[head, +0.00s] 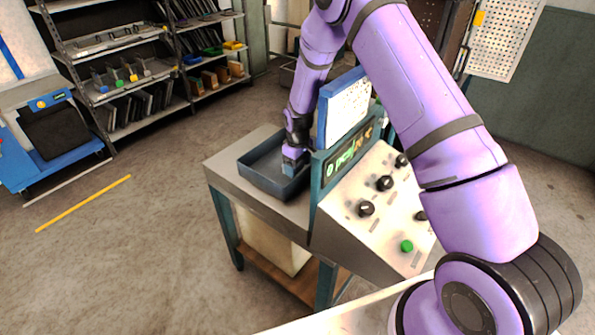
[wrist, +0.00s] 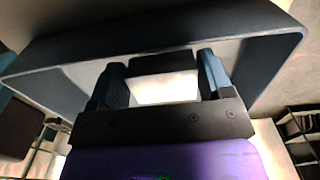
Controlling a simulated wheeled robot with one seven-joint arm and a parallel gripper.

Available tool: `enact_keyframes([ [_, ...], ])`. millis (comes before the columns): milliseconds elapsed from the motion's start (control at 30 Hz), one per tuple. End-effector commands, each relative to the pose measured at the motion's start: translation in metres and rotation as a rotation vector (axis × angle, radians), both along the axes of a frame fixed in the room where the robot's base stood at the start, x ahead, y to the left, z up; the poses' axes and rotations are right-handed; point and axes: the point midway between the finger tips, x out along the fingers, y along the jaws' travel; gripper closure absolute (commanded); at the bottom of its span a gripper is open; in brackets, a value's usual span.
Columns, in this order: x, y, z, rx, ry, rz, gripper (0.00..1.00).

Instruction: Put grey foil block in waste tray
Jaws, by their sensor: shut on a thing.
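The waste tray (head: 262,184) is a dark blue-grey, shallow open box on the metal bench top in the head view. Its wall (wrist: 60,62) spans the top of the wrist view. My gripper (head: 291,164) points down at the tray's right side, with its fingertips low and over or inside the rim. In the wrist view, my gripper (wrist: 163,80) is shut on the grey foil block (wrist: 165,90), which shows a very bright face between the two fingers, below a dark band. In the head view, the block is hidden or too small to make out.
A console (head: 350,195) with black knobs and a green button stands right beside the tray, with an upright panel close to my wrist. Shelves (head: 150,60) stand at the back left, and a blue cart (head: 40,135) at the far left. The floor left of the bench is clear.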

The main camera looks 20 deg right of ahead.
Motion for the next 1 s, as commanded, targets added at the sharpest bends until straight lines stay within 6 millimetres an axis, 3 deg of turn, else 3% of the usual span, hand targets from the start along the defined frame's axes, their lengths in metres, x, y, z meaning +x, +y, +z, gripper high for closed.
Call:
enact_keyframes([
  [200, -0.001, 0.0, -0.027, -0.001, 0.002, 0.001, 0.49],
  [567, -0.001, 0.0, -0.031, 0.0, 0.002, 0.0, 0.49],
  [600, 0.0, 0.0, -0.03, -0.001, 0.001, 0.0, 0.2],
  [700, 0.0, 0.0, -0.03, -0.001, 0.001, 0.0, 0.01],
  [1000, 0.0, 0.0, -0.028, -0.001, 0.001, 0.0, 0.01],
])
